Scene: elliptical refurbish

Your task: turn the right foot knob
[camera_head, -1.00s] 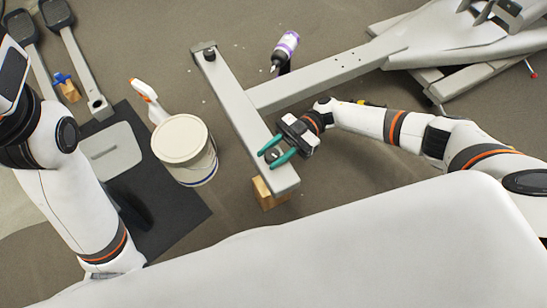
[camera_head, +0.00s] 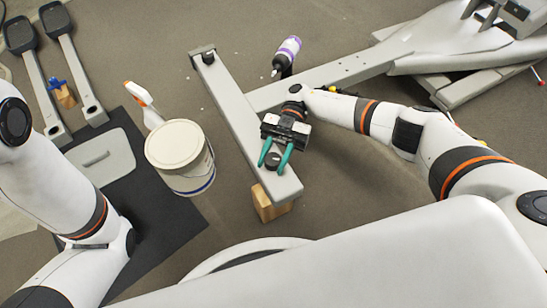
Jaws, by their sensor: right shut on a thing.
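The right foot knob (camera_head: 272,161) is a small dark round knob on top of the near end of the grey cross bar (camera_head: 236,110). My right gripper (camera_head: 274,157) comes down over that end of the bar, its two teal fingers on either side of the knob. It is shut on the knob, which is partly hidden between the fingers. Another dark knob (camera_head: 208,57) sits at the far end of the bar. My left arm is at the left edge, and its gripper is out of view.
A wooden block (camera_head: 270,203) is under the bar's near end. A white bucket (camera_head: 188,176) stands to the left, with a spray bottle (camera_head: 143,102) behind it. A purple-and-white bottle (camera_head: 287,52) is beyond the beam (camera_head: 330,76). A dark mat (camera_head: 165,225) lies at left.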

